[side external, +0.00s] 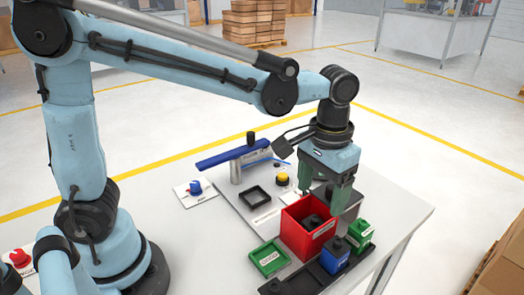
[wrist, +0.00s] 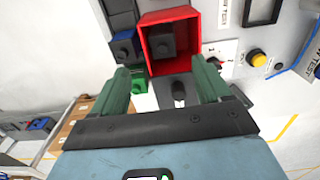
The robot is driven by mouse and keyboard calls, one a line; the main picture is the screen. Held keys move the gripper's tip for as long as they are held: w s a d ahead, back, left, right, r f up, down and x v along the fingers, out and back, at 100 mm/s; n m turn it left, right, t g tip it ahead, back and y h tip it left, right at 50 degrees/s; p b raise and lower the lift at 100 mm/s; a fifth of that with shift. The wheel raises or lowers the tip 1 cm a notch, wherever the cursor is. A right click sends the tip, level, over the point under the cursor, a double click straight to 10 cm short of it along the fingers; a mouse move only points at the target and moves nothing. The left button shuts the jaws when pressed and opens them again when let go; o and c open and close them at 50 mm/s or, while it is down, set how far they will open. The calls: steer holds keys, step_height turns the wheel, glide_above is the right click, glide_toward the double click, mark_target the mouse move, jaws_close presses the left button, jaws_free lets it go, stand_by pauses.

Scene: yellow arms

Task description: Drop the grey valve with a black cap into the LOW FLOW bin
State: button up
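A red bin (side external: 290,228) stands open on the table; the writing on its white label is too small to read. A dark grey valve with a black cap (side external: 313,222) lies inside it, and shows in the wrist view (wrist: 174,42) within the red walls. My gripper (side external: 325,190) points down above the bin's back side, its green fingers spread. In the wrist view my gripper (wrist: 162,88) is open, with clear gaps inside both fingers. A grey plate-like part (wrist: 178,90) shows between the fingers, beyond them; I cannot tell what it is.
A black rack (side external: 310,280) along the front edge holds a blue valve (side external: 335,258) and a green valve (side external: 359,236). A shallow green bin (side external: 268,258) lies left of the red bin. A black square tray (side external: 254,197) and a yellow button (side external: 282,179) are behind.

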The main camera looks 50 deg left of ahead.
steer(key=shift+r, duration=0.1)
step_height(320, 180, up, 12)
stand_by(0.8)
steer(key=shift+a, duration=0.1)
steer(key=s+a+f+t, duration=0.6)
steer(key=a+f, duration=0.5)
steer(key=a, duration=0.2)
steer(key=shift+s+f+t, duration=0.15)
steer(key=shift+f+t, duration=0.25)
steer(key=shift+t, duration=0.2)
steer(key=shift+a, duration=0.1)
steer(key=shift+c, duration=0.3)
